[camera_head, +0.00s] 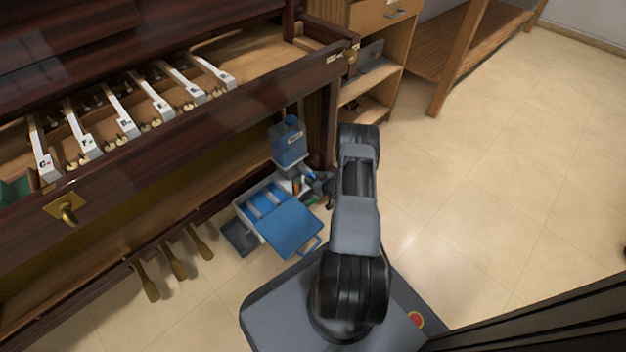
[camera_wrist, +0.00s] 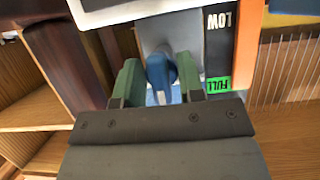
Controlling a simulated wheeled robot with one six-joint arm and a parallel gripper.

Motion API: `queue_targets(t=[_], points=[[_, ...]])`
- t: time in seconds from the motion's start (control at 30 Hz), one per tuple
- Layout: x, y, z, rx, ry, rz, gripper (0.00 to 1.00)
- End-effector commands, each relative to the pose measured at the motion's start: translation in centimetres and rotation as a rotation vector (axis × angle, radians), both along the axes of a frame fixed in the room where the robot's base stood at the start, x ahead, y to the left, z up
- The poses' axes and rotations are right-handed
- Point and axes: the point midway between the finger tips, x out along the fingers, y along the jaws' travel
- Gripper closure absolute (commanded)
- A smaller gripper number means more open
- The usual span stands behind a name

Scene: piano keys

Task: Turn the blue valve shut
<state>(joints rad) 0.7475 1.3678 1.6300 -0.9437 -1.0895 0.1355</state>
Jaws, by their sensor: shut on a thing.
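The blue valve (camera_wrist: 156,74) shows in the wrist view as a rounded blue handle in front of a grey body. The green fingers of my gripper (camera_wrist: 160,69) stand on either side of it, shut on it. The lower part of the valve is hidden behind my gripper. Right of it is a dark panel (camera_wrist: 218,50) marked LOW, with a green FULL label (camera_wrist: 230,85) below. In the head view my arm reaches down beside the piano, and I cannot make out the valve there.
In the head view, the piano (camera_head: 190,150) has several loose white keys (camera_head: 125,118). A blue container (camera_head: 290,140) stands near its right end. An open blue toolbox (camera_head: 290,228) lies on the floor below. Wooden shelves (camera_head: 372,78) stand behind.

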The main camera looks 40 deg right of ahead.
Motion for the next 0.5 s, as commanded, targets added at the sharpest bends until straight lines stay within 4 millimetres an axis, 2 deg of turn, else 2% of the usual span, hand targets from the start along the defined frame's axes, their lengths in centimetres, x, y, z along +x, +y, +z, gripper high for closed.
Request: queue_targets(t=[0.43,0.47,0.5], points=[[0.08,0.12,0.09,0.008,-0.002,0.005,0.88],[0.08,0.12,0.09,0.008,-0.002,0.005,0.62],[0.08,0.12,0.09,0.007,-0.002,0.004,0.58]])
